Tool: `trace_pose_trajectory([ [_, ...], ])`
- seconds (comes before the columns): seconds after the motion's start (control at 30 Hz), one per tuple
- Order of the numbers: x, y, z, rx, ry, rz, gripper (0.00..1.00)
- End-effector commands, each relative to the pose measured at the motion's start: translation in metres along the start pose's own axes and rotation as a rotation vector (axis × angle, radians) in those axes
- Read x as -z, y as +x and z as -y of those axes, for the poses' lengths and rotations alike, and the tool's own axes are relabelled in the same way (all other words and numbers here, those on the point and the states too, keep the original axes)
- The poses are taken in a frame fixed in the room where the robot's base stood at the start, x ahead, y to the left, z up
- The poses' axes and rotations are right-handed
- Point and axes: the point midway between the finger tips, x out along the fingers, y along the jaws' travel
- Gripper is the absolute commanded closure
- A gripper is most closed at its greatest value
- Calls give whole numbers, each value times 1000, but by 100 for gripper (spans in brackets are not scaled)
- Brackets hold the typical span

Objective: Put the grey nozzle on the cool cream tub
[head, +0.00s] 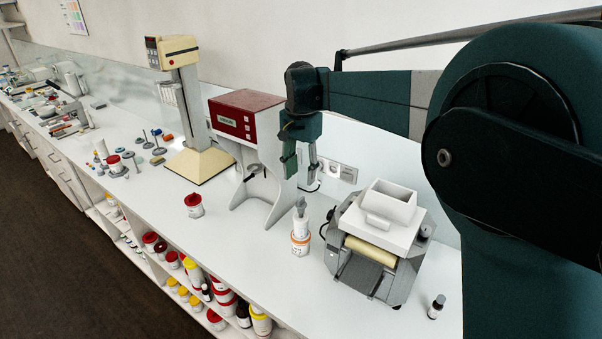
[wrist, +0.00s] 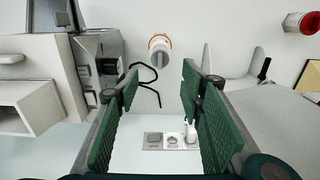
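A white tub with orange bands (head: 300,246) stands upright on the bench between the red-fronted machine and the roller mill. Its label is too small to read. A grey nozzle (head: 301,204) shows upright at its top, above a white section. In the wrist view the tub's rim (wrist: 153,40) is near the top middle, with the grey nozzle (wrist: 160,49) within its outline. I cannot tell how firmly the nozzle sits. My gripper (head: 302,168) is behind and above the tub, apart from it. In the wrist view its green fingers (wrist: 158,112) are spread with nothing between them.
The roller mill (head: 375,256) with a white hopper stands right of the tub. The red-fronted machine (head: 243,128) stands left. A red-capped jar (head: 194,205) and a small dark bottle (head: 436,307) stand on the bench. A wall socket (head: 341,172) and black cable (wrist: 147,80) are behind.

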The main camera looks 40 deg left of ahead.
Motion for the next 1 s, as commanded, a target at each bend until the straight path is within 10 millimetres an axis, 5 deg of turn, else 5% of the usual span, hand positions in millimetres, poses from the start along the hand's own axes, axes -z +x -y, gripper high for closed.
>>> trace_pose_trajectory([
  [0.63, 3, -5, -11, 5, 1, -5, 61],
  [0.87, 14, -22, -55, 26, 4, -26, 61],
  [1.0, 22, -37, -97, 45, 5, -48, 61],
])
